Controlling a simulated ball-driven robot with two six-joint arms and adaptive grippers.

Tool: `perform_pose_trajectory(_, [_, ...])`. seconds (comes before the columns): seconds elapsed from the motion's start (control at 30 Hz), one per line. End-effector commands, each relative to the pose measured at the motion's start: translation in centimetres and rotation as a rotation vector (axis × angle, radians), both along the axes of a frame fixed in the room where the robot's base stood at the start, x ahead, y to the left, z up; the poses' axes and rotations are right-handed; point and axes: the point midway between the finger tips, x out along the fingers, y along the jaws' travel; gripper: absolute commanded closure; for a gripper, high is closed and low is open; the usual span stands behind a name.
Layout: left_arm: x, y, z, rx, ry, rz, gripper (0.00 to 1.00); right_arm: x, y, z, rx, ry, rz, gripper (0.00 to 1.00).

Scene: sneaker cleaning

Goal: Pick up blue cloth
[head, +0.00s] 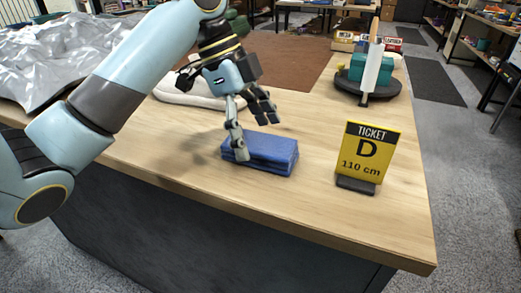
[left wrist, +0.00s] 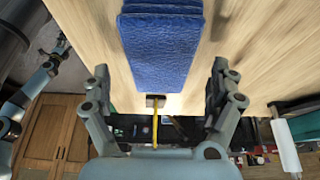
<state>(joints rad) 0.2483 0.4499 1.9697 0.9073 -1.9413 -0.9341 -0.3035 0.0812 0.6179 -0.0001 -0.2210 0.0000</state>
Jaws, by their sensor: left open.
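The blue cloth (head: 262,152) lies folded in a flat stack on the wooden table near its front edge. In the left wrist view the cloth (left wrist: 160,50) runs from the top edge down between the two fingers. My left gripper (head: 253,136) is open just above the cloth in the head view. One finger comes down over the cloth's left end; the other is behind it and higher. In the left wrist view the open left gripper (left wrist: 162,80) has one finger on each side of the cloth, with gaps.
A yellow ticket sign (head: 366,152) stands right of the cloth. A dark round stand (head: 373,90) with a teal block and upright white piece is at the back right. Crumpled silver sheeting (head: 40,55) lies at the left. Bare table surrounds the cloth's front and right.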

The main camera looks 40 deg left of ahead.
Motion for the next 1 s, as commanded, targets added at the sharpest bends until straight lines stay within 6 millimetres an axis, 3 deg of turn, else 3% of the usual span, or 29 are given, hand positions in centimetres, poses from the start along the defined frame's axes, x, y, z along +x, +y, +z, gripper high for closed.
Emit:
perform_pose_trajectory(0.13, [0.2,-0.9,-2.0,-0.002,0.002,0.0,0.08,0.7,0.0,-0.3,0.0,-0.012,0.001,0.15])
perform_pose_trajectory(0.43, [0.2,-1.0,-2.3,0.001,0.0,-0.001,0.09,0.7,0.0,-0.3,0.0,-0.011,0.001,0.15])
perform_pose_trajectory(0.87, [0.2,-1.0,-2.3,0.001,0.0,0.0,0.65,0.3,0.1,-0.4,0.001,-0.005,-0.001,0.15])
perform_pose_trajectory(1.0, [0.2,-1.0,-2.3,0.001,0.0,-0.001,0.68,0.3,0.2,-0.4,0.002,-0.005,0.0,0.15])
